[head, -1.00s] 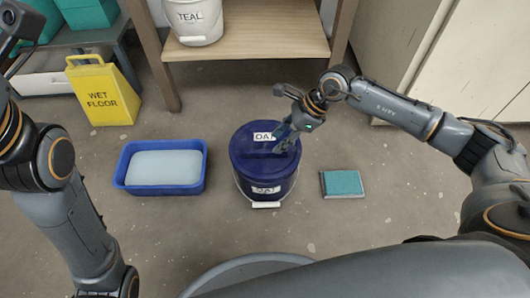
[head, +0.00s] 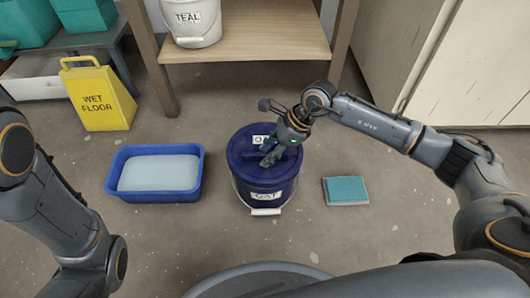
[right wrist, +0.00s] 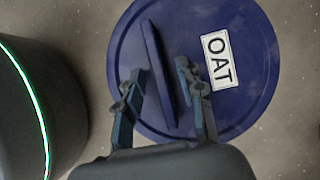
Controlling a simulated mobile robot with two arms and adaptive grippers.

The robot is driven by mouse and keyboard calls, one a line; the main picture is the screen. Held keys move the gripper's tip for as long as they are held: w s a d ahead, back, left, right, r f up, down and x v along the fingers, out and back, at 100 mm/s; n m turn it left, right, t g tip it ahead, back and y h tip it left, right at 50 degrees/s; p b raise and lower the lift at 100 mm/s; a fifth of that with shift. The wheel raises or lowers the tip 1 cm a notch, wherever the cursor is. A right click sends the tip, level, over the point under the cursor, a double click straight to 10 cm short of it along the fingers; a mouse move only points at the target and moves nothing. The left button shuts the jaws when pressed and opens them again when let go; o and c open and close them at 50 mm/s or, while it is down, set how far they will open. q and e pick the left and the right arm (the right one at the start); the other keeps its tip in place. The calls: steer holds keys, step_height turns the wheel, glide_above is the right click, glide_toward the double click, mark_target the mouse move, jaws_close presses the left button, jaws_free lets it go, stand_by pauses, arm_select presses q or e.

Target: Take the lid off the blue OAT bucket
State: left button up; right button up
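The blue OAT bucket (head: 246,194) stands upright on the floor, with its blue lid (head: 240,157) on top. In the right wrist view the lid (right wrist: 245,105) has a white OAT label (right wrist: 220,60) and a raised bar handle (right wrist: 157,65). My right gripper (head: 268,160) is over the lid. In the right wrist view its open fingers (right wrist: 158,75) are on either side of the bar, with gaps showing between them and it. My left arm is at the left edge, and its gripper is out of view.
A blue tub (head: 113,184) with pale contents stands left of the bucket, and a teal sponge-like block (head: 346,189) lies right. Behind are a yellow wet-floor sign (head: 97,103) and a wooden shelf (head: 250,45) with a white TEAL bucket (head: 191,27). Bare floor surrounds the bucket.

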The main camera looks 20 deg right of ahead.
jaws_close()
steer(key=shift+r, duration=0.15)
